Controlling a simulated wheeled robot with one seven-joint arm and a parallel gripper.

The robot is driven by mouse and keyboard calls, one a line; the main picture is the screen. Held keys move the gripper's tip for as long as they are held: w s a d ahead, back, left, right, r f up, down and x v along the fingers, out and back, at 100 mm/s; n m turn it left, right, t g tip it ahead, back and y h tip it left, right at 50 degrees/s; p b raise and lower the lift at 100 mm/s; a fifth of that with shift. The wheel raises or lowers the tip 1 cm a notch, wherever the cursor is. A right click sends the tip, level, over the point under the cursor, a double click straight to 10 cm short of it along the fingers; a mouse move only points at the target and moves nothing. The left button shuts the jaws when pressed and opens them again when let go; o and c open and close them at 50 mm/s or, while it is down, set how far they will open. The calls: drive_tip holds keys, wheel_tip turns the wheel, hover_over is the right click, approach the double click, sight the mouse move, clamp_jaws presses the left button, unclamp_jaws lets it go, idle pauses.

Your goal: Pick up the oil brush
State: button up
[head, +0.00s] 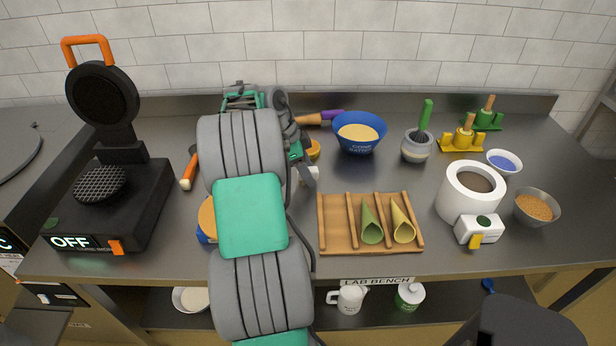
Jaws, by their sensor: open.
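A green-handled tool (425,115) stands nearly upright in a small grey pot (416,148) at the back, right of the blue batter bowl. It looks like the oil brush; its lower end is hidden in the pot. My arm reaches forward over the bench left of the middle. My gripper (308,174) is partly hidden behind my own arm links, left of the pot and well apart from it. Its jaws are open, and I see nothing held.
The blue batter bowl (359,135) stands between my gripper and the pot. A wooden rack (338,243) with two cones lies in front. A white warmer (470,208) stands front right, a black waffle iron (135,215) left. Orange and purple handles (331,115) lie behind my arm.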

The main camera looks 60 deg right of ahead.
drive_tip(key=shift+c, duration=0.4)
clamp_jaws()
